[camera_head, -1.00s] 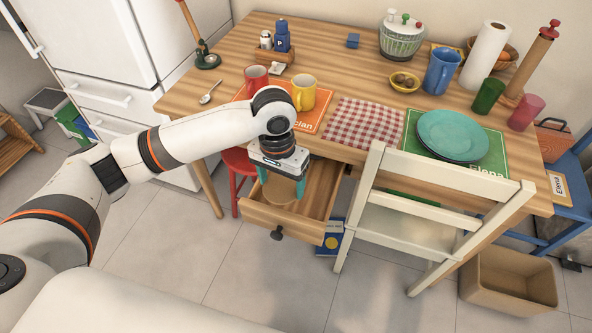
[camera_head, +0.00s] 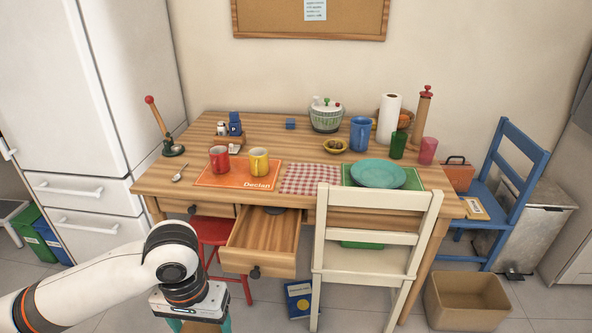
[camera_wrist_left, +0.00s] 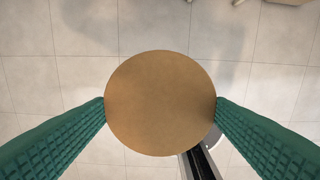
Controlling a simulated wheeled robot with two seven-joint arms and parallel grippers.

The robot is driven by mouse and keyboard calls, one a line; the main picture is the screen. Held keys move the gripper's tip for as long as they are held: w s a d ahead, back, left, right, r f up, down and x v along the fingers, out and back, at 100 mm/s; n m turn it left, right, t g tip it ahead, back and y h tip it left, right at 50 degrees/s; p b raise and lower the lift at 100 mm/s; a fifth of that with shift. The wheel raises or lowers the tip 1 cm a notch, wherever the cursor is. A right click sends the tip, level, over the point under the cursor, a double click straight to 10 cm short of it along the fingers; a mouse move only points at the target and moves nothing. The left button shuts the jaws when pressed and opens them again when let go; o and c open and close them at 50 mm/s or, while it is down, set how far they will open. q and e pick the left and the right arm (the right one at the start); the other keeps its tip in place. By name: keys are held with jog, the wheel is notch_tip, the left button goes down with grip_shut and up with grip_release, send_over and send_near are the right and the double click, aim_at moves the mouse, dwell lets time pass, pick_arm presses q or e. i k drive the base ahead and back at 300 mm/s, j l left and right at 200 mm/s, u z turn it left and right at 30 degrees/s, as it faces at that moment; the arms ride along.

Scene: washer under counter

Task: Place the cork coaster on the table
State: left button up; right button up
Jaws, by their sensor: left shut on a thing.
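The cork coaster (camera_wrist_left: 160,103) is a round tan disc in the left wrist view. My left gripper (camera_wrist_left: 160,108) is shut on it, with a green ridged finger at each side edge and floor tiles behind. In the head view my left gripper (camera_head: 200,326) is at the bottom, in front of and lower than the table; its fingertips are cut off by the frame edge. The wooden table (camera_head: 230,135) stands beyond it. My right gripper is not in view.
A drawer (camera_head: 262,240) is pulled open, with a dark round thing at its back. A white chair (camera_head: 375,240) stands at the front. The middle back is fairly clear.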

aim_at(298, 153)
jog(key=k+z, duration=0.15)
jog(key=z, duration=0.25)
jog(key=k+z, duration=0.1)
jog(key=z, duration=0.3)
jog(key=k+l+z, duration=0.1)
jog(key=z, duration=0.25)
jog(key=i+j, duration=0.2)
jog(key=j, duration=0.15)
jog(key=i+j, duration=0.2)
jog(key=j, duration=0.2)
jog(key=i+j+z, duration=0.1)
jog(key=j, duration=0.25)
jog(key=i+j, duration=0.5)
jog(key=j, duration=0.3)
